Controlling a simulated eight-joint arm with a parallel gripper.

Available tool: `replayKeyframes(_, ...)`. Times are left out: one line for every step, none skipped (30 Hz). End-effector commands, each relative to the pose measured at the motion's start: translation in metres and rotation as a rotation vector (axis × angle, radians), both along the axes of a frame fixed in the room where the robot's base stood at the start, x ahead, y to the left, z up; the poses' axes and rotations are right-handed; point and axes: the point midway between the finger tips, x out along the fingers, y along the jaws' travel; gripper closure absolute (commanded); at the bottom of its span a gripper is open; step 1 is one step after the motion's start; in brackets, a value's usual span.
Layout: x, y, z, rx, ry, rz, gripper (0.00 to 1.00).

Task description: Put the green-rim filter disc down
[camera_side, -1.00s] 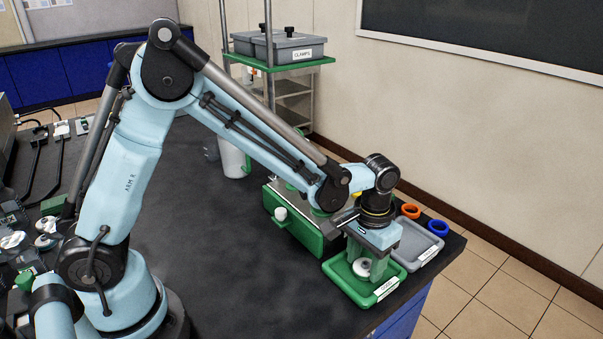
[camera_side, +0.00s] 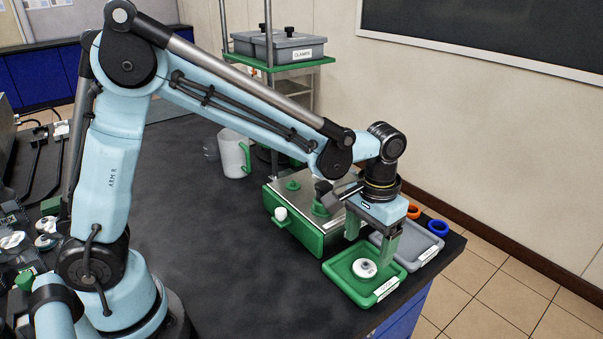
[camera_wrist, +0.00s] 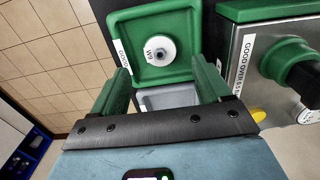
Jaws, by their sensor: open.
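A white filter disc (camera_side: 364,267) with a grey centre lies flat in the green tray (camera_side: 338,280), near its middle. I cannot make out a green rim on it. In the wrist view the disc (camera_wrist: 158,48) sits inside the tray (camera_wrist: 190,20), with a small mark on its face. My gripper (camera_side: 371,246) is open and empty, above and behind the disc in the side view. In the wrist view its two green fingers (camera_wrist: 160,75) stand apart, and the disc is beyond their tips, not between them.
A grey tray (camera_side: 430,249) stands just behind the green tray. An orange ring (camera_side: 413,211) and a blue ring (camera_side: 438,228) lie near the table edge. A green-fronted box with a metal top (camera_side: 298,222) is to the left. Open black tabletop (camera_side: 210,240) lies further left.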

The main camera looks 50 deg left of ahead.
Motion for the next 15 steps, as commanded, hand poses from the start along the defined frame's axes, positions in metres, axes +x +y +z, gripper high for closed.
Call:
replayKeyframes(-0.001, 0.000, 0.010, 0.000, 0.000, 0.000, 0.23)
replayKeyframes(0.000, 0.000, 0.016, 0.000, 0.000, 0.000, 0.23)
replayKeyframes(0.000, 0.000, 0.023, 0.000, 0.000, 0.000, 0.23)
replayKeyframes(0.000, 0.000, 0.027, 0.000, 0.000, 0.000, 0.23)
replayKeyframes(0.000, 0.000, 0.032, 0.000, 0.000, 0.000, 0.23)
replayKeyframes(-0.001, 0.000, 0.038, 0.000, 0.000, 0.000, 0.23)
replayKeyframes(-0.001, 0.000, 0.042, 0.000, 0.000, 0.000, 0.23)
replayKeyframes(0.000, 0.000, 0.046, 0.000, 0.000, 0.000, 0.23)
replayKeyframes(0.000, 0.000, 0.051, 0.000, 0.000, 0.000, 0.23)
replayKeyframes(0.000, 0.000, 0.054, 0.000, 0.000, 0.000, 0.23)
replayKeyframes(0.000, 0.000, 0.056, 0.000, 0.000, 0.000, 0.23)
replayKeyframes(0.000, 0.000, 0.060, 0.000, 0.000, 0.000, 0.23)
replayKeyframes(0.000, 0.000, 0.062, 0.000, 0.000, 0.000, 0.23)
replayKeyframes(0.000, 0.000, 0.063, 0.000, 0.000, 0.000, 0.23)
replayKeyframes(0.000, 0.000, 0.065, 0.000, 0.000, 0.000, 0.23)
